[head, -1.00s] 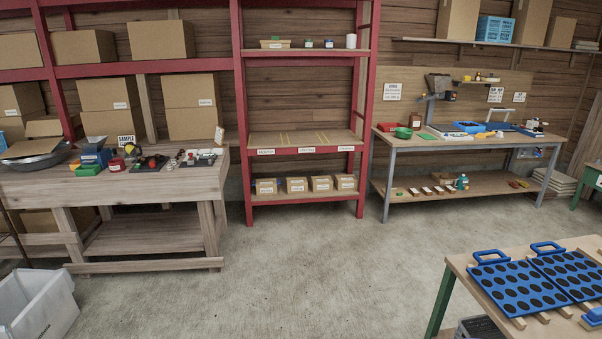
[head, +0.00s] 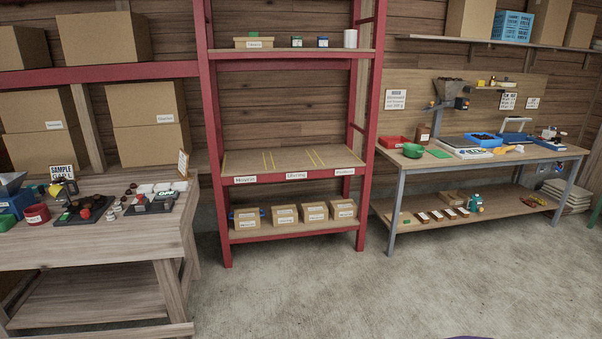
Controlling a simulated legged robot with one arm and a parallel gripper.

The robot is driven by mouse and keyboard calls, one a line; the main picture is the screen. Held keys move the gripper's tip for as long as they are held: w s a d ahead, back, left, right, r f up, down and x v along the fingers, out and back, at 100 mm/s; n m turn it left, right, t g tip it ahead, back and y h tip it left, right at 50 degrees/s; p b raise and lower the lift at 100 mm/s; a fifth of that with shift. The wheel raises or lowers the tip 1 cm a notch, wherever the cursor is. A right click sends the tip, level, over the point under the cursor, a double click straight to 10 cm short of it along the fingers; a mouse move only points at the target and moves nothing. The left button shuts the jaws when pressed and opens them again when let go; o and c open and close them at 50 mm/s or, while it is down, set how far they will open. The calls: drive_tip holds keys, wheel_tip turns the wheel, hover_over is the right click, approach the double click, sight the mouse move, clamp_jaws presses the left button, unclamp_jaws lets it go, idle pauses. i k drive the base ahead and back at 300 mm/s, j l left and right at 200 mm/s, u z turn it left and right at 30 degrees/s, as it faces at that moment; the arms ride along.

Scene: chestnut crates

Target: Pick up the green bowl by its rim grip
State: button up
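A small green bowl (head: 413,151) stands on the top of the right-hand workbench (head: 470,165), near its left end. It is beside a flat green piece (head: 439,153) and in front of a red tray (head: 394,142). Its rim grip is too small to make out. My gripper is not in view.
A red shelf rack (head: 220,200) stands in the middle, with small boxes on its bottom shelf. A wooden table (head: 150,230) with small items is at the left. The concrete floor (head: 300,290) before the rack and workbench is clear.

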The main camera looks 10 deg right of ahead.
sight(413, 151)
drive_tip(key=i+z, duration=0.2)
drive_tip(key=i, duration=0.4)
drive_tip(key=i+j+z, duration=0.15)
drive_tip(key=i, duration=0.5)
drive_tip(key=i+j+z, duration=0.2)
drive_tip(key=i, duration=0.4)
drive_tip(key=i+l+z, duration=0.25)
drive_tip(key=i+z, duration=0.15)
drive_tip(key=i, duration=0.35)
drive_tip(key=i+z, duration=0.35)
drive_tip(key=i, duration=0.4)
drive_tip(key=i+j+z, duration=0.15)
drive_tip(key=i+z, duration=0.25)
drive_tip(key=i, duration=0.85)
drive_tip(key=i+l+u, duration=0.15)
drive_tip(key=i, duration=0.3)
drive_tip(key=i+l, duration=0.1)
drive_tip(key=i, duration=0.4)
drive_tip(key=u, duration=0.05)
